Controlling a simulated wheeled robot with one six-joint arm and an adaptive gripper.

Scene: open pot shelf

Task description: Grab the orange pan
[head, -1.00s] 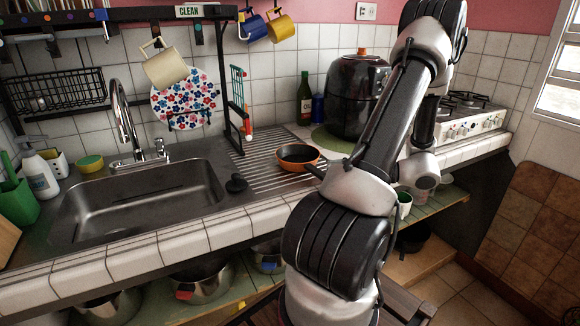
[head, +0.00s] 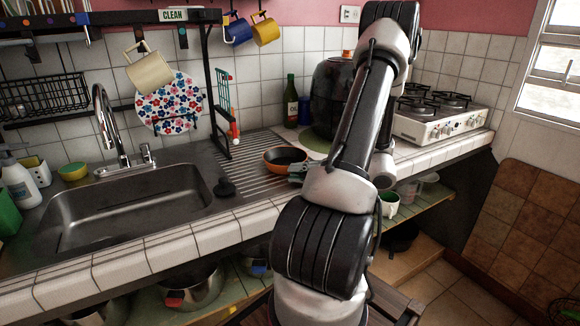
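The orange pan (head: 282,159), with a dark inside, sits on the ribbed drainboard to the right of the sink. Its right side, where the handle is, is partly covered by my gripper and arm. A small grey-green part of my gripper (head: 304,171) shows at the pan's right edge, beside my arm's lower link. Most of my gripper is hidden behind my arm. I cannot tell whether its fingers are open or shut, or whether they touch the handle.
The sink (head: 110,245) with a tall faucet (head: 105,125) lies left of the pan. A large dark pot (head: 332,95) and a green bottle (head: 291,102) stand behind. A stove (head: 440,115) is at the right.

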